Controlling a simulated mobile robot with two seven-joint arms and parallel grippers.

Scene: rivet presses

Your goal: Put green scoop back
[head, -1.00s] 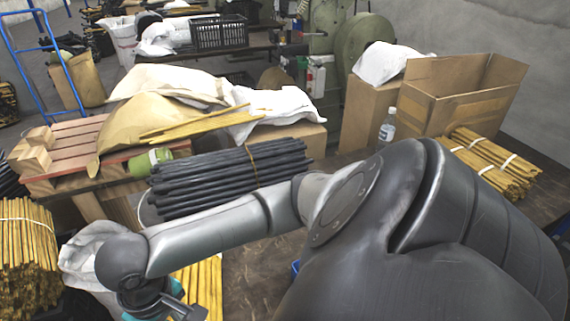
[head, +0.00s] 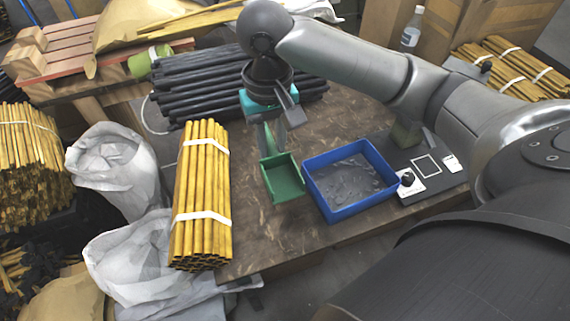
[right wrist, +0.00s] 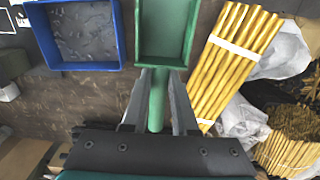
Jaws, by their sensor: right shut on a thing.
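The green scoop (head: 283,178) is in the head view at the middle of the table, just left of the blue tray (head: 383,197). My right gripper (head: 270,135) is shut on the scoop's handle, with the scoop's pan pointing toward the front of the table. In the right wrist view the handle (right wrist: 157,102) runs between the two fingers and the pan (right wrist: 166,32) lies beyond them, empty. I cannot tell whether the pan touches the table. The blue tray holds small grey pieces. My left gripper is not in view.
A bundle of yellow rods (head: 203,190) lies left of the scoop. Black rods (head: 200,85) lie behind my gripper. A dark press base (head: 432,172) with a knob stands right of the tray. Bare table (head: 262,235) shows in front of the scoop.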

